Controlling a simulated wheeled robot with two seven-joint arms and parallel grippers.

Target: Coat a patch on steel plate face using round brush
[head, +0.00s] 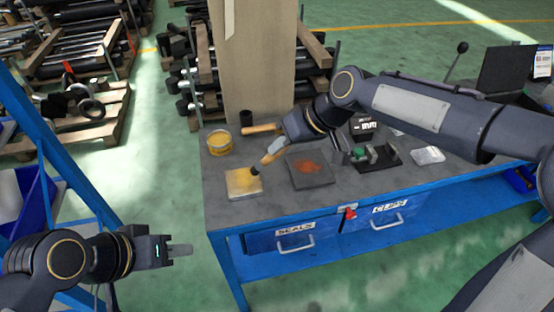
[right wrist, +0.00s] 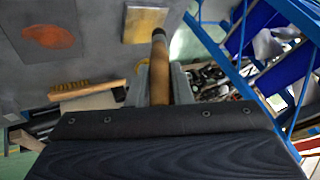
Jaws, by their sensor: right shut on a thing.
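The round brush has a wooden handle (head: 272,152) and a dark round head (head: 256,170). My right gripper (head: 279,144) is shut on the handle, which also shows between the fingers in the right wrist view (right wrist: 159,75). The brush is tilted, its head at the right edge of a square yellowish pad (head: 241,184); I cannot tell whether they touch. A dark square steel plate (head: 322,179) with an orange-red patch (head: 308,166) lies to the right of the pad. My left gripper (head: 180,250) is away from the table, at the lower left; its finger gap does not show.
On the blue workbench (head: 219,193) stand a yellow tin (head: 220,142), a wooden-handled brush (head: 262,128), a dark fixture (head: 376,158) and a clear tray (head: 428,155). A tall wooden panel (head: 252,60) rises behind it. A blue frame (head: 48,135) stands at left.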

